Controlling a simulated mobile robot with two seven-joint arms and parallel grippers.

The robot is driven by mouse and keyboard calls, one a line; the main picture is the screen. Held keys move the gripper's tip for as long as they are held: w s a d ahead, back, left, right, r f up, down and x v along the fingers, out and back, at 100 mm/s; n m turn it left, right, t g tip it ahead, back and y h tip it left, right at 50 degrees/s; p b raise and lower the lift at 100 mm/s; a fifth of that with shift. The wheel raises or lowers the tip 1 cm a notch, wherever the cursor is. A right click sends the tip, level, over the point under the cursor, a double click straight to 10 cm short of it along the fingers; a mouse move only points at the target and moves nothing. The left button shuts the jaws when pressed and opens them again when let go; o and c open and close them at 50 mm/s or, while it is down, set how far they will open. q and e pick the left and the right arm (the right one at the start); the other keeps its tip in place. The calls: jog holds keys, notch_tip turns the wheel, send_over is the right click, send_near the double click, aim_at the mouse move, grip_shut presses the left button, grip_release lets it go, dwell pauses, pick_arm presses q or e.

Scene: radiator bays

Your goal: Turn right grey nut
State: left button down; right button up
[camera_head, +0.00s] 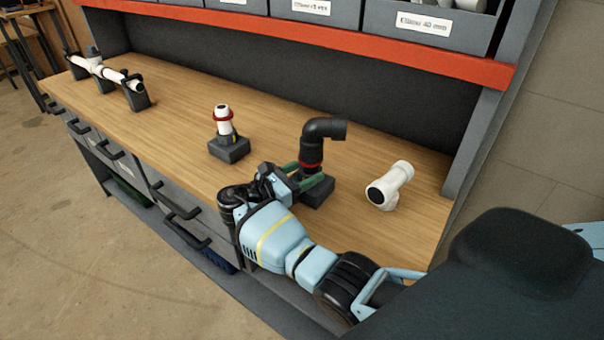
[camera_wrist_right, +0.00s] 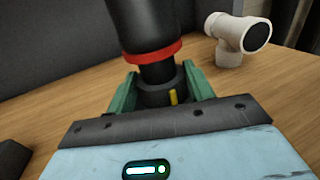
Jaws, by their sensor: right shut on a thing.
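A black elbow pipe (camera_head: 313,141) with a red ring stands upright on a dark base block (camera_head: 318,194). In the right wrist view, the pipe (camera_wrist_right: 150,27) and red ring (camera_wrist_right: 152,55) rise above a dark grey nut (camera_wrist_right: 152,92) with a yellow mark on its near side. My right gripper (camera_head: 309,180) has its green fingers on both sides of this nut and is shut on it. In the head view the fingers mostly hide the nut. My left gripper is not in view.
A white pipe with a red ring (camera_head: 223,118) stands on another dark block (camera_head: 229,149) to the left. A white tee fitting (camera_head: 391,186) lies to the right. A white pipe assembly (camera_head: 103,70) rests on supports at the far left. A shelf with a red edge (camera_head: 330,41) overhangs the bench.

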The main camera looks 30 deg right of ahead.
aim_at(300, 174)
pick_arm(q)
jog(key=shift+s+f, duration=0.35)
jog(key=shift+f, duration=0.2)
pick_arm(e)
jog(key=shift+m+g, duration=0.4)
jog(key=shift+g, duration=0.2)
jog(key=o, duration=1)
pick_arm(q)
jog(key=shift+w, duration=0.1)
pick_arm(e)
jog(key=a+b, duration=0.2)
jog(key=a, duration=0.5)
jog(key=shift+w+f, duration=0.1)
jog(key=shift+a, duration=0.35)
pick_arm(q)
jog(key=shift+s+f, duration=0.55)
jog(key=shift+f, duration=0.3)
